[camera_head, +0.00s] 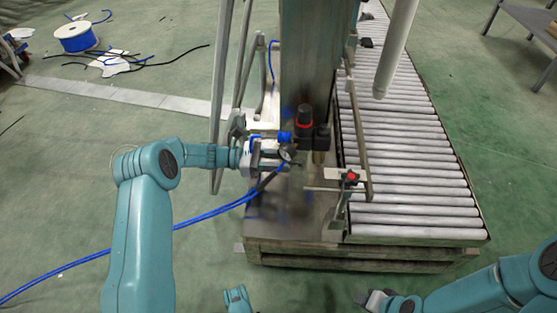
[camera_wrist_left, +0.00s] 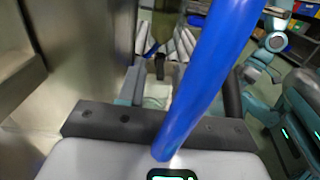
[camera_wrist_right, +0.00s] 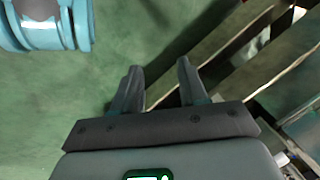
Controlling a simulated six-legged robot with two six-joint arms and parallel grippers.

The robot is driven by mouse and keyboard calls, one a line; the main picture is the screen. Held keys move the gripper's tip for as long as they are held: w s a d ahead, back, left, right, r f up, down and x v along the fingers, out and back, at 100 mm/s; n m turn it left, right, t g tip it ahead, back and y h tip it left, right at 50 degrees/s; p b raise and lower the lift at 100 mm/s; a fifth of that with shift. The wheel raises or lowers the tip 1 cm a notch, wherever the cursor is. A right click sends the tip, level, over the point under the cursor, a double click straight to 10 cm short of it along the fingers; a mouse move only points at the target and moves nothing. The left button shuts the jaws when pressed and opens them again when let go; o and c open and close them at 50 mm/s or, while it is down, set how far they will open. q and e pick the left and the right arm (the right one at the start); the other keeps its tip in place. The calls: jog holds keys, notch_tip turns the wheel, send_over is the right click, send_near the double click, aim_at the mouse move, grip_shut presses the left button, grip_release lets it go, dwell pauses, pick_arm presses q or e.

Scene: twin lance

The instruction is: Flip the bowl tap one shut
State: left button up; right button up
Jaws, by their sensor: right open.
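A black filter-regulator unit with a red ring (camera_head: 304,122) is mounted on the front of the steel column. A yellowish part (camera_head: 318,157) hangs below it, and a blue fitting (camera_head: 284,137) is at its left. No tap lever can be made out clearly. My left gripper (camera_head: 283,160) is at the unit's left, by a round gauge (camera_head: 287,153); contact cannot be judged. In the left wrist view a blue hose (camera_wrist_left: 195,85) crosses in front and partly hides the jaws. My right gripper (camera_wrist_right: 158,80) is open and empty, low at the front, away from the unit.
A roller conveyor (camera_head: 410,150) runs along the column's right. A red button (camera_head: 351,177) sits on a bracket at its near edge. A blue hose (camera_head: 180,222) trails left over the floor. A hose reel (camera_head: 76,38) stands far left. Floor left of the base is mostly clear.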

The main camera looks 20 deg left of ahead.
pick_arm(q)
jog(key=p+v, duration=0.3)
jog(key=v, duration=1.3)
jog(key=shift+a, duration=0.15)
pick_arm(e)
jog(key=s+r, duration=0.1)
jog(key=s+r+g, duration=0.1)
jog(key=r, duration=0.1)
jog(key=shift+s+a, duration=0.15)
jog(key=shift+a, duration=0.05)
pick_arm(q)
jog(key=shift+s, duration=0.1)
